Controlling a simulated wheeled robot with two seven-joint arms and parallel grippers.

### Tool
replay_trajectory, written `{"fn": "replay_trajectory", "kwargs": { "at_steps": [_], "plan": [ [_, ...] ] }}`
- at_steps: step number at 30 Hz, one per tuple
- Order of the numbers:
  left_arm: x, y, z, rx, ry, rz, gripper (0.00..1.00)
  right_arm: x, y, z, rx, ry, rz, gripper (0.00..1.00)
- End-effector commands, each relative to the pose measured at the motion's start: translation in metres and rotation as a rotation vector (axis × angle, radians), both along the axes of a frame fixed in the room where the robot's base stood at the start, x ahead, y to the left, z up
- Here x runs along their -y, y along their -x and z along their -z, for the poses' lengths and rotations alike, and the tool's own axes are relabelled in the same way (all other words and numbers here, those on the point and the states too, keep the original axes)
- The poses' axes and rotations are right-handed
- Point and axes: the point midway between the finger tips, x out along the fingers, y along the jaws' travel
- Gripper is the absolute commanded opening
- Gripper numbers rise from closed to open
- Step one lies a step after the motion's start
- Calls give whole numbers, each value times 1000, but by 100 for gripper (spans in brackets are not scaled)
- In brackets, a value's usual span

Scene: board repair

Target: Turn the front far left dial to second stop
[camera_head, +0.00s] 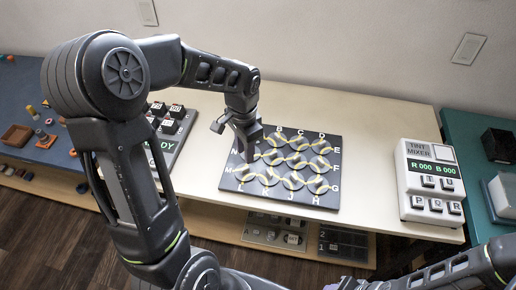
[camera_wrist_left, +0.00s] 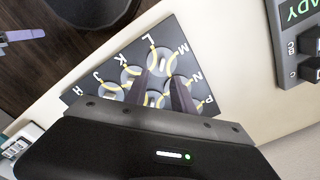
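The dark dial board (camera_head: 278,204) lies on the pale table, with rows of round grey dials joined by yellow curves and letters along its edges. The front far left dial (camera_head: 243,173) is at its near left corner; in the left wrist view this dial (camera_wrist_left: 161,60) sits by letters L and M, uncovered. My left gripper (camera_head: 236,138) hangs over the board's left part, hiding its back left dials. In the left wrist view my gripper's two fingers (camera_wrist_left: 165,93) are apart, over dials further in than the corner one. Contact cannot be told. My right gripper is out of view.
A keypad panel (camera_head: 168,140) with a green READY display is left of the board. A white tint mixer (camera_head: 430,183) with green readouts stands at the right. More panels (camera_head: 343,243) lie on a shelf below. The table between board and mixer is clear.

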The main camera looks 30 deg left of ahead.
Motion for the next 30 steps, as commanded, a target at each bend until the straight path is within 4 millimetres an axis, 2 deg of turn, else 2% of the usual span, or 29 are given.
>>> {"fn": "replay_trajectory", "kwargs": {
  "at_steps": [12,17,30],
  "plan": [
    [-1,0,-1,0,-1,0,30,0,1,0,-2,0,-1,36],
    [-1,0,6,-3,-1,0,30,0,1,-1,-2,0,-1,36],
    [0,1,68,-3,0,1,30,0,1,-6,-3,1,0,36]
  ]
}}
